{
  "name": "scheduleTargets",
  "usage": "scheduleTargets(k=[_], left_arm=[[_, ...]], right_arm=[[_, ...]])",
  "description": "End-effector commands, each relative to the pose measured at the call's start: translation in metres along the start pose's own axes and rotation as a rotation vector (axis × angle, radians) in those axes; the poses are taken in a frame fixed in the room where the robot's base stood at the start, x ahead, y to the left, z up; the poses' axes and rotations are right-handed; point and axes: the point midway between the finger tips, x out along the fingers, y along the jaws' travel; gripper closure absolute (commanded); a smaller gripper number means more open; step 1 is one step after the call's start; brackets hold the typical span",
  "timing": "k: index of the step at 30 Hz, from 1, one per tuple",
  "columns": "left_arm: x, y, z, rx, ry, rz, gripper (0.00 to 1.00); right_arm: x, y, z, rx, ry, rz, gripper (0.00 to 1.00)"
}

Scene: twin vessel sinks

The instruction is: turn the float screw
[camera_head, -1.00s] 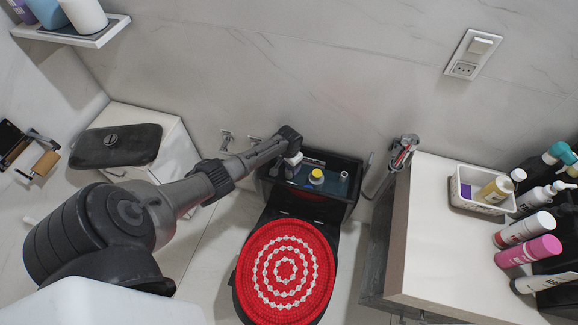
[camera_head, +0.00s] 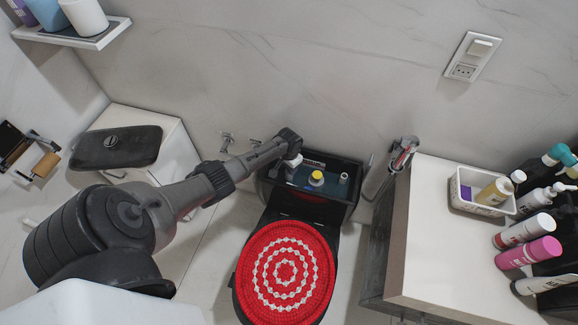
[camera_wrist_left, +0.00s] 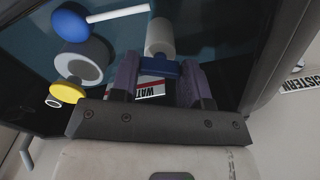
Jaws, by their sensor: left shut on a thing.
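The float screw (camera_wrist_left: 160,67) is a blue piece below a white cylinder (camera_wrist_left: 160,36) in the left wrist view. My left gripper (camera_wrist_left: 160,82) has one purple-grey finger on each side of it and is shut on it. In the head view my left gripper (camera_head: 293,154) reaches down into the left end of the open black cistern (camera_head: 352,188), and the grip itself is too small to make out there. A blue ball (camera_wrist_left: 70,24) on a white rod lies apart from the fingers. My right gripper is not in view.
A yellow-topped part (camera_head: 316,178) stands mid-cistern. The toilet lid has a red and white cover (camera_head: 285,272). The black cistern lid (camera_head: 117,146) lies on a white cabinet at left. A counter (camera_head: 430,240) with bottles stands at right. The wall is close behind the cistern.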

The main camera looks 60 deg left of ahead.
Motion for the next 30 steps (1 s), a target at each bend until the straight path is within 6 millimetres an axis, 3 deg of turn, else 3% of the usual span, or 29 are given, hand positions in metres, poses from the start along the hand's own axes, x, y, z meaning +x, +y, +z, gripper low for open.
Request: scheduleTargets(k=[12, 24, 25, 30], left_arm=[[-0.001, 0.000, 0.000, 0.386, 0.000, 0.000, 0.81], [0.000, 0.000, 0.000, 0.424, -0.001, 0.001, 0.81], [0.000, 0.000, 0.000, 0.423, -0.001, 0.001, 0.55], [0.000, 0.000, 0.000, 0.423, -0.001, 0.000, 0.38]], right_arm=[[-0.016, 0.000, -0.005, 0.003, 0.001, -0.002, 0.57], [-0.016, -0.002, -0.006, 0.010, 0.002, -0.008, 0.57], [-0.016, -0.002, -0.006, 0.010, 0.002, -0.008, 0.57], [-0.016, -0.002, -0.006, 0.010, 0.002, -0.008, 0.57]])
